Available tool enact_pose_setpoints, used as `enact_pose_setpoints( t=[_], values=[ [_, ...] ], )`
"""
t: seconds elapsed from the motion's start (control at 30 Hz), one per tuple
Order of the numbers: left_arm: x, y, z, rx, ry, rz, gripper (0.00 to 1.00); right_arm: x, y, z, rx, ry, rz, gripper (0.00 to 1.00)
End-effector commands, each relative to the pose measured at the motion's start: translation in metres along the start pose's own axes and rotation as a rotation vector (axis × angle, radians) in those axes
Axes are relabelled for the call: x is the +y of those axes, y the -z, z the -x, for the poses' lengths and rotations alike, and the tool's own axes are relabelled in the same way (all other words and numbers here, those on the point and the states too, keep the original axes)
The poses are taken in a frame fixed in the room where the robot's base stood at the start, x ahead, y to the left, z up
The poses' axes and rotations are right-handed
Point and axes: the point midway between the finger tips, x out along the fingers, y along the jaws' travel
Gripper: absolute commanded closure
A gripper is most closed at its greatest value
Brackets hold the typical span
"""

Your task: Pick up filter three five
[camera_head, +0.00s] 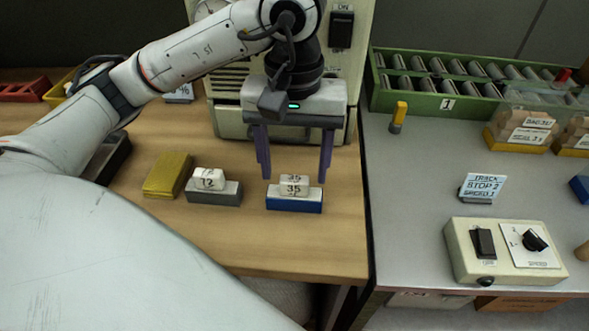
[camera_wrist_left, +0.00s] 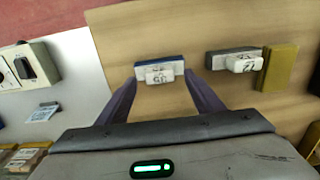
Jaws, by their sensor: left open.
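The filter marked 35 (camera_head: 294,187) is a small white block standing on a blue base (camera_head: 294,203) on the wooden table. In the left wrist view the filter (camera_wrist_left: 160,76) shows between and beyond the fingertips. My left gripper (camera_head: 295,178) is open, with its purple fingers pointing down on either side of the filter. It holds nothing, and I cannot tell whether the fingers touch the filter. My right gripper is not in view.
A white block marked 12 (camera_head: 208,179) sits on a grey base (camera_head: 214,196) to the left, beside a yellow block (camera_head: 167,175). A beige machine (camera_head: 226,122) stands behind. A control box (camera_head: 503,252) and green rack (camera_head: 447,108) are on the grey table at right.

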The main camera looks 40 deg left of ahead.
Motion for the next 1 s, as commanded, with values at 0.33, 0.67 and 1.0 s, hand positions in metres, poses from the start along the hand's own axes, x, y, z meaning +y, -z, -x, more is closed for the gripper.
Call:
enact_pose_setpoints(
  t=[0.33, 0.67, 1.0],
  values=[
    [0.001, 0.000, -0.023, 0.002, -0.003, 0.000, 0.39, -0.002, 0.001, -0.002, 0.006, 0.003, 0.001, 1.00],
    [0.001, 0.000, -0.022, 0.001, -0.002, 0.000, 0.74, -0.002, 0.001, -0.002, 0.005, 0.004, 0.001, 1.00],
    [0.001, 0.000, -0.021, 0.001, -0.003, 0.000, 0.84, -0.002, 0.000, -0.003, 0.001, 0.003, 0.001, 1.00]
  ],
)
